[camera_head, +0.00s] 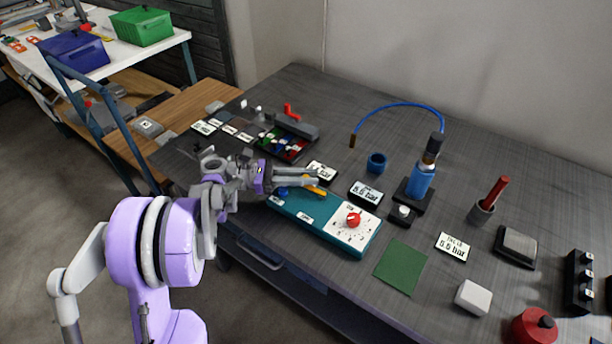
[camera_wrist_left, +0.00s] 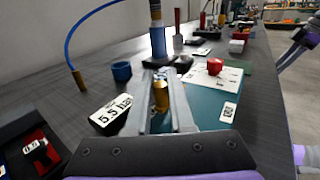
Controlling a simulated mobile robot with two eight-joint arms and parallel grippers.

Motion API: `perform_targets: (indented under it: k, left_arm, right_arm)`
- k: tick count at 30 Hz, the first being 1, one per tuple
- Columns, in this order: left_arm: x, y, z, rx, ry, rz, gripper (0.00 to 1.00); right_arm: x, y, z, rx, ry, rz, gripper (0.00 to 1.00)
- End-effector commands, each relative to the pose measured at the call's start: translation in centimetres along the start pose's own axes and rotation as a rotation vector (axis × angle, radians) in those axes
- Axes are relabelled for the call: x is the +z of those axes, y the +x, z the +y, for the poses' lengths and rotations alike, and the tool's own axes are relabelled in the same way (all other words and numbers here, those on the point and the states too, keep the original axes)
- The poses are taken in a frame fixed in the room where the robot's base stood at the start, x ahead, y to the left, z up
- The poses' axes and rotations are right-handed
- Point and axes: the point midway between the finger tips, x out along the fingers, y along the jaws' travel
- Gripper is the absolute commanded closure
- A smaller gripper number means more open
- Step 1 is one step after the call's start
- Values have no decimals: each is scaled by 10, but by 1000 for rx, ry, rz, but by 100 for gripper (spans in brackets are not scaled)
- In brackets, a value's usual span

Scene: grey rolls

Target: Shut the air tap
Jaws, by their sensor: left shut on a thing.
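A teal panel (camera_head: 333,238) lies near the table's front edge, with a red knob (camera_head: 353,220) on a white dial plate and a blue knob (camera_head: 283,191) at its left end. The air tap's yellow lever (camera_head: 317,190) sits at the panel's back edge. My left gripper (camera_head: 318,179) reaches over the panel from the left and is shut on the lever. In the left wrist view the brass-yellow tap (camera_wrist_left: 161,95) shows between the two fingers, which hide part of it. The red knob also shows in the left wrist view (camera_wrist_left: 215,66). My right gripper is not in view.
A blue cylinder (camera_head: 421,182) with a blue hose stands behind the panel, beside a blue ring (camera_head: 376,163). A parts tray (camera_head: 285,144) is at the back left.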

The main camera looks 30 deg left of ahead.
Motion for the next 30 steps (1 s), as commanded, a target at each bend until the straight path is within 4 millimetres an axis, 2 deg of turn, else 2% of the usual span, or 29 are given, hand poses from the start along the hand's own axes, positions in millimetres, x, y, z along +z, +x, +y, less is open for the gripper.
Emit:
perform_targets:
  k: [11,30]
  left_arm:
    - [0,-4,-10,177,1,1,100]
    - [0,-5,-38,759,-1,-1,100]
  right_arm:
    - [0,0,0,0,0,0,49]
    - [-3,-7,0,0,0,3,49]
